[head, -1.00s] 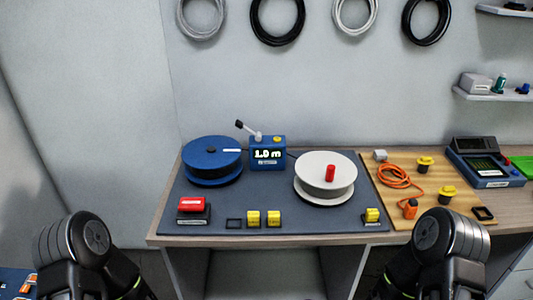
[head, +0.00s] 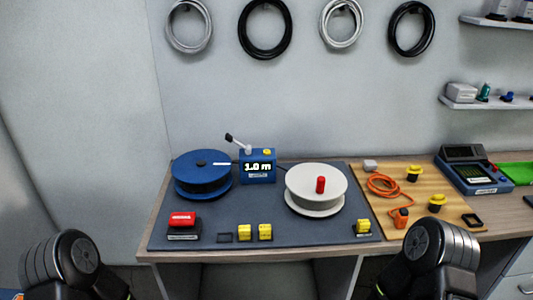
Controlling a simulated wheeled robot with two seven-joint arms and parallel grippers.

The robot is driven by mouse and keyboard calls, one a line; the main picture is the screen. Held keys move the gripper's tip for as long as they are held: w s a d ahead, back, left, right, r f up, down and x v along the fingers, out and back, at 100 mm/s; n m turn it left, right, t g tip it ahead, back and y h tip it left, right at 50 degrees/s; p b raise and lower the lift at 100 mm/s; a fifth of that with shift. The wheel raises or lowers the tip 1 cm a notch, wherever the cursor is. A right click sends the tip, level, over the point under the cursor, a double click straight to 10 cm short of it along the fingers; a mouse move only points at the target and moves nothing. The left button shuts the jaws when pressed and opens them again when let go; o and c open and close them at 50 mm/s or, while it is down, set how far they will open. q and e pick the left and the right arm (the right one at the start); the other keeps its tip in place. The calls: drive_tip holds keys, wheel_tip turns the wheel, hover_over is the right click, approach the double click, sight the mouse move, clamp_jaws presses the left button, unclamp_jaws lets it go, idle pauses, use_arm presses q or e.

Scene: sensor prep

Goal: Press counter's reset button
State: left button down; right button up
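The counter (head: 257,174) is a blue box on the dark mat between the two reels, with a display reading "1.0 m". A yellow button (head: 267,152) sits on top of it at the right. A lever with a dark tip (head: 229,137) rises from its top left. Both my arms show only as dark links at the bottom left and bottom right corners of the head view. The fingers of both grippers are out of the picture. Neither arm touches the counter.
A blue reel (head: 202,186) stands left of the counter and a white reel (head: 316,202) with a red knob stands right. A red-topped block (head: 182,219) and several yellow blocks (head: 245,233) line the mat's front. An orange cable (head: 383,187) lies on the wooden board.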

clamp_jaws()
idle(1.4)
